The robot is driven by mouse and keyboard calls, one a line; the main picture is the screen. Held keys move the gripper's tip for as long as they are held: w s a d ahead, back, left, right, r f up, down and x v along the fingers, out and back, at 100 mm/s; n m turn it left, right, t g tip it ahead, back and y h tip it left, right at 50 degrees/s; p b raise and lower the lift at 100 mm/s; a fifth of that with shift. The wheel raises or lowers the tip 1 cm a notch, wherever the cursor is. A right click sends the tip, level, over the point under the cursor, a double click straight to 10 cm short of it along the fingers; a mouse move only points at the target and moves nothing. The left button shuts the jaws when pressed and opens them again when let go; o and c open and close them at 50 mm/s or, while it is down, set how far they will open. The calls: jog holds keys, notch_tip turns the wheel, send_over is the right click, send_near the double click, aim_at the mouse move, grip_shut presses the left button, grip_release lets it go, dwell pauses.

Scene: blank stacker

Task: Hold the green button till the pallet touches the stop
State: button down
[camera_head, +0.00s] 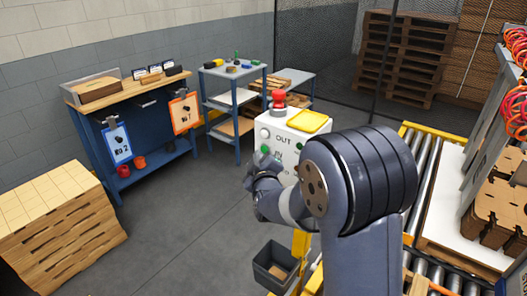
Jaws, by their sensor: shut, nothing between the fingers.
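A white control box (284,133) stands mid-view, marked OUT and IN, with a red mushroom knob (278,98) on top. A small green button (265,149) shows on its face; a second green spot (300,146) lies further right. My gripper (261,163) is shut and empty, just below the left green button; I cannot tell whether it touches it. My arm hides the lower right of the box. At right, a wooden pallet (466,258) with a white sheet lies by the rollers. A yellow bar (428,131) lies at the rollers' far end; I cannot tell if it is the stop.
A roller conveyor (425,190) runs at right, partly behind my arm. Cut brown blanks (497,213) stand on the white sheet. A dark bin (275,268) is on the floor below the box. A wooden stack (60,225) and a blue workbench (150,150) stand left. Floor between is clear.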

jog(key=shift+w+d, duration=0.25)
jog(key=shift+w+d+b, duration=0.25)
jog(key=shift+w+b, duration=0.05)
jog(key=shift+b, duration=0.2)
dwell(2.1)
dwell(3.0)
jog(key=shift+s+a, duration=0.5)
jog(key=shift+s, duration=0.15)
jog(key=shift+s+a, duration=0.8)
jog(key=shift+s, duration=0.2)
jog(key=shift+s+a, duration=0.75)
jog(key=shift+s, duration=0.2)
